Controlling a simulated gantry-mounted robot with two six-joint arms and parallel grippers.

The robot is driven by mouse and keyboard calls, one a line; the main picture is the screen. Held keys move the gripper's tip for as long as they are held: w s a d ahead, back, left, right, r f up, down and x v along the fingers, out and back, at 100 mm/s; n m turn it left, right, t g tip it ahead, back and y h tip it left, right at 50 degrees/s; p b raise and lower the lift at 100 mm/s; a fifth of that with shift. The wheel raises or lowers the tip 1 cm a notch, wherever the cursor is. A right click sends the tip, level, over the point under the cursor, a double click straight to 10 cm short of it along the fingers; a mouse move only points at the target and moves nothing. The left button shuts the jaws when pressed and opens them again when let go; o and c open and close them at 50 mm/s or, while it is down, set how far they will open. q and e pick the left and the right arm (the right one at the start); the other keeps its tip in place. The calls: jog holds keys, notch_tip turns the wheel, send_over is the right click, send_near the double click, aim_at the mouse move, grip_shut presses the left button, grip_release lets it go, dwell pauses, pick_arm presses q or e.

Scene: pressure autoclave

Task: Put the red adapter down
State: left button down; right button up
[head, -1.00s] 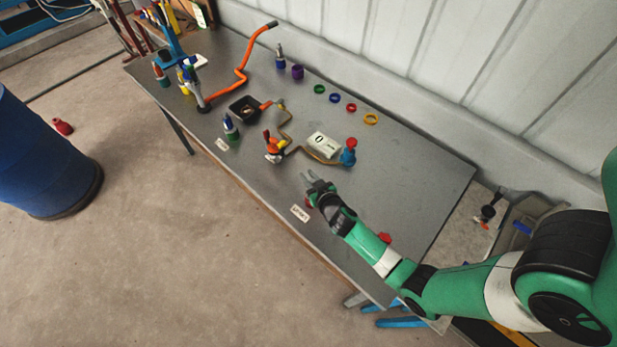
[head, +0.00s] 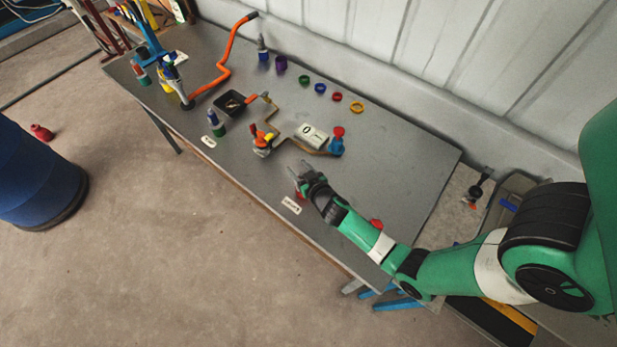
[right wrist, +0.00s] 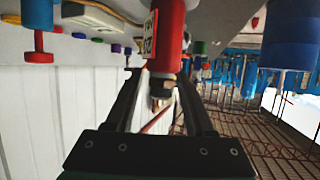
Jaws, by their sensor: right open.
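The red adapter (right wrist: 168,38) is a red cylinder with a pale label and a metal tip, in the right wrist view. That view is upside down, with the table along its top. The adapter's wide end is toward the grey tabletop; whether it touches is cut off by the frame edge. My right gripper (right wrist: 160,80) is open, its dark fingers on either side of the adapter's metal end. In the head view my right gripper (head: 298,172) is low over the table's front edge area, beside a white label (head: 291,206). The adapter is mostly hidden there. My left gripper is out of view.
An orange-and-white fitting (head: 263,143), a white display box (head: 311,135) and a blue part with a red knob (head: 336,144) stand behind my gripper. A black tray (head: 231,103) is farther left. Coloured rings (head: 338,97) lie near the wall. The right tabletop is mostly clear.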

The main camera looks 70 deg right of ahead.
jog(key=v, duration=1.1)
jog(key=shift+s+a, duration=0.2)
jog(key=shift+s, duration=0.05)
jog(key=w+a+r+n+t+y, duration=0.1)
jog(key=w+a+r+t, duration=0.15)
jog(key=w+r, duration=0.6)
jog(key=w+a+r+t, duration=0.2)
jog(key=w+r+t, duration=0.1)
jog(key=r, duration=1)
jog(key=w+a+r+n+t+y, duration=0.1)
jog(key=w+a+r+t, duration=0.15)
jog(key=w+r, duration=0.55)
jog(key=s+a+r+n+t+y, duration=0.2)
jog(key=s+a+r+t+y, duration=0.1)
jog(key=r, duration=0.8)
jog(key=s+a+r+n+t+y, duration=0.2)
jog(key=s+a+r+t+y, duration=0.1)
jog(key=r, duration=0.8)
jog(key=s+a+r+n+t+y, duration=0.2)
jog(key=s+a+r, duration=0.3)
jog(key=r, duration=0.6)
jog(key=shift+a+r+n+t+y, duration=0.25)
jog(key=shift+a+n+t+y, duration=0.2)
jog(key=shift+a, duration=0.25)
